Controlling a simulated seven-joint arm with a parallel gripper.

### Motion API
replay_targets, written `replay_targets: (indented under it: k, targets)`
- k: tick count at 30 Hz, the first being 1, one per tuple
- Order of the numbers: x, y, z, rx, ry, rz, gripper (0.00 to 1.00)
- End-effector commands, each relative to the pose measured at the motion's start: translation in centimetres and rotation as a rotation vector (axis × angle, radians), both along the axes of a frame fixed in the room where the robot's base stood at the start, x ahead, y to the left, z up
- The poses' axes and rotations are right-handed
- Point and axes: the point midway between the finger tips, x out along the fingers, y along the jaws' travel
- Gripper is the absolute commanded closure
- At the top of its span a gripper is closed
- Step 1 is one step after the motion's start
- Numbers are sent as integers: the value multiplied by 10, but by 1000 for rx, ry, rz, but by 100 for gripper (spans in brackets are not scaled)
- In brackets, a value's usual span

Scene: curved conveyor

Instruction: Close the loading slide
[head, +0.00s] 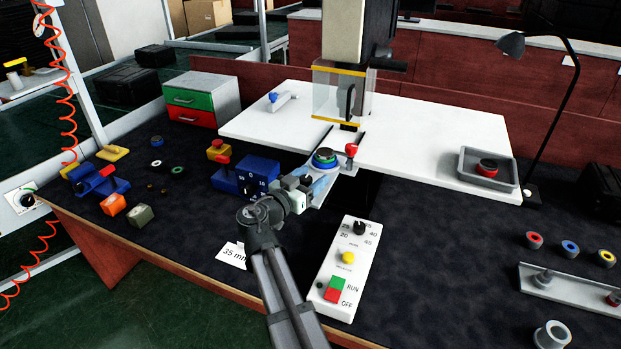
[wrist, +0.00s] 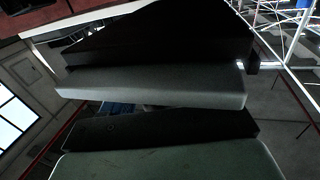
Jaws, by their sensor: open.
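The loading slide (head: 346,167) is a grey plate that sticks out from the white table towards me, below the clear guard of the machine. A round blue, green and dark part (head: 325,157) sits on it. A red knob (head: 351,150) stands upright at its right side. My gripper (head: 319,186) is open, at the front left of the slide and close to it. I cannot tell whether it touches the slide. The wrist view shows only large dark and grey blocks close up, and I cannot make out the slide or knob there.
The machine's clear guard with yellow edges (head: 338,92) stands behind the slide. A blue dial box (head: 243,180) is left of my gripper and a white control panel (head: 340,270) is in front, to the right. A grey tray (head: 468,178) sits on the white table (head: 430,130).

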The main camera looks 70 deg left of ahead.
Motion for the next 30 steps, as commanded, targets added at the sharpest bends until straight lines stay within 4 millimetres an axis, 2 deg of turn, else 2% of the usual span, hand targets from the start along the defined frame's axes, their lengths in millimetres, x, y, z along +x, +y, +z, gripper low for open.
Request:
replay_targets:
  k: [9, 27, 30]
  targets:
    - [1, 1, 0, 0, 0, 0, 42]
    - [1, 0, 0, 0, 0, 0, 99]
    - [1, 0, 0, 0, 0, 0, 100]
